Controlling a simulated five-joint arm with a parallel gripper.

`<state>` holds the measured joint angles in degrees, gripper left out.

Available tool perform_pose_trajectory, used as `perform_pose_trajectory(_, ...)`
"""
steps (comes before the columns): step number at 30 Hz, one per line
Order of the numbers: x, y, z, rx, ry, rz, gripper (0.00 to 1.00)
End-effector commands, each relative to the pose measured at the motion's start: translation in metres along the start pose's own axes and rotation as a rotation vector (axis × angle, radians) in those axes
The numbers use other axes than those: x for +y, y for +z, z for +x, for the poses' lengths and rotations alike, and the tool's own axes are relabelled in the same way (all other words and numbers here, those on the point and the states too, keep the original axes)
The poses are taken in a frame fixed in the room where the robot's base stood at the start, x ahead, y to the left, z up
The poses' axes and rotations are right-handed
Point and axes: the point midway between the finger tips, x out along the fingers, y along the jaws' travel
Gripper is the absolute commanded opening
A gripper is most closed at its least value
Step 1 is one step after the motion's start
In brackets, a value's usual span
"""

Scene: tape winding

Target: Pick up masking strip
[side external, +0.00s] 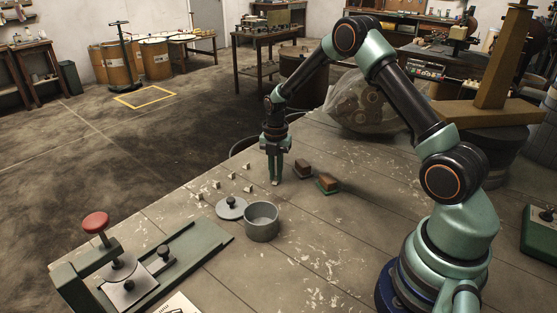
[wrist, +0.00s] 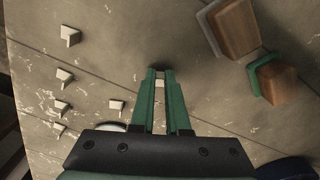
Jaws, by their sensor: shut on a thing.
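My gripper (side external: 275,180) points straight down at the worktable, its green fingertips at or just above the surface. In the wrist view my gripper (wrist: 160,74) is shut on a small pale masking strip (wrist: 159,86) between the fingers. Several similar pale strips lie apart on the table to the left, such as one strip (side external: 216,184) and another (side external: 249,189). They also show in the wrist view, one near the top left (wrist: 69,35) and one just left of the fingers (wrist: 116,106). Whether the held strip touches the table I cannot tell.
Two brown blocks, one on a grey base (side external: 303,168) and one on a green base (side external: 328,183), stand right of my gripper. A grey pot (side external: 262,223) and its lid (side external: 231,209) lie nearer the camera. A green fixture with a red knob (side external: 95,222) stands front left.

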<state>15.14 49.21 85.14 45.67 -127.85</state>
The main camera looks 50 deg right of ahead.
Motion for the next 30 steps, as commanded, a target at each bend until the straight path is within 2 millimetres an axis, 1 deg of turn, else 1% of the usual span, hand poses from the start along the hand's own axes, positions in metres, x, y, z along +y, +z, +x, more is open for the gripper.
perform_pose_trajectory(5,0.001,0.001,-0.011,-0.002,0.002,0.000,0.00)
perform_pose_trajectory(8,0.001,0.001,-0.025,-0.003,0.004,0.000,0.00)
perform_pose_trajectory(11,0.001,0.001,-0.048,-0.004,0.005,0.000,0.00)
perform_pose_trajectory(15,0.001,0.001,-0.088,-0.006,0.007,0.000,0.00)
perform_pose_trajectory(21,0.001,0.001,-0.142,-0.004,0.006,0.000,0.00)
perform_pose_trajectory(24,0.001,0.001,-0.164,-0.004,0.005,0.000,0.00)
perform_pose_trajectory(27,0.001,0.001,-0.179,-0.002,0.003,0.000,0.00)
perform_pose_trajectory(30,0.001,0.000,-0.191,-0.002,0.002,0.000,0.00)
